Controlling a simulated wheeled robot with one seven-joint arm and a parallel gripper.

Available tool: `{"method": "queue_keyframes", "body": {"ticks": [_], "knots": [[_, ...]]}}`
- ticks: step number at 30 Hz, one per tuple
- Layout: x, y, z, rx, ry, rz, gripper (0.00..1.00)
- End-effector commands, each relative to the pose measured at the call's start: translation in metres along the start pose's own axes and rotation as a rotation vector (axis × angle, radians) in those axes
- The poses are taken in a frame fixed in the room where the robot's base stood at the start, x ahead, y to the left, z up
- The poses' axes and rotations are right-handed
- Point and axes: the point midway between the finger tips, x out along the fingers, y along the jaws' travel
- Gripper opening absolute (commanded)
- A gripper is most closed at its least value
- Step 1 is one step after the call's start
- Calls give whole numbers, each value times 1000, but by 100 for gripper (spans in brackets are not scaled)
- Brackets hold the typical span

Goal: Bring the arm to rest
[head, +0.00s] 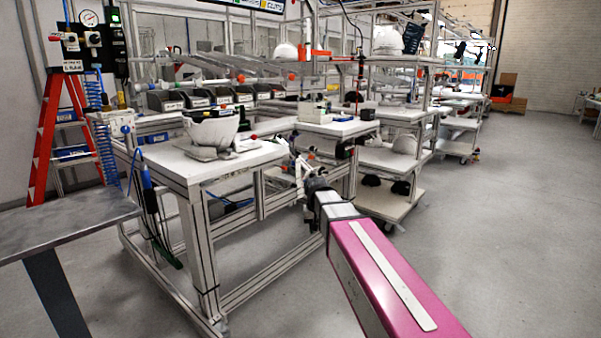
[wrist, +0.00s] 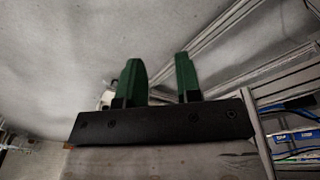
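My arm reaches forward from the lower right of the head view, its pink link in front and its far end beside the workbench (head: 235,165). The gripper itself is small and hard to make out there. In the wrist view, my gripper (wrist: 159,82) shows two green fingers standing apart on a dark bar. Nothing shows between them, so it is open and empty. A white helmet shell (head: 212,128) lies on a grey support on the workbench, to the left of the arm's end and apart from it.
A grey table (head: 65,222) stands at the left, close to me. A red ladder (head: 47,140) leans behind it. Dark bins (head: 200,97) line the bench's back. A wheeled shelf rack (head: 392,160) stands beyond the arm. The floor (head: 500,220) at the right is clear.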

Motion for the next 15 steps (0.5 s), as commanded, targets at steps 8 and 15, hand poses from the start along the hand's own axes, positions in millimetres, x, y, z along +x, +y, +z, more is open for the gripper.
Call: {"method": "queue_keyframes", "body": {"ticks": [8, 15], "knots": [[80, 60, 89, 24, -64, -14, 32], [127, 96, 160, 46, -108, -32, 32]]}}
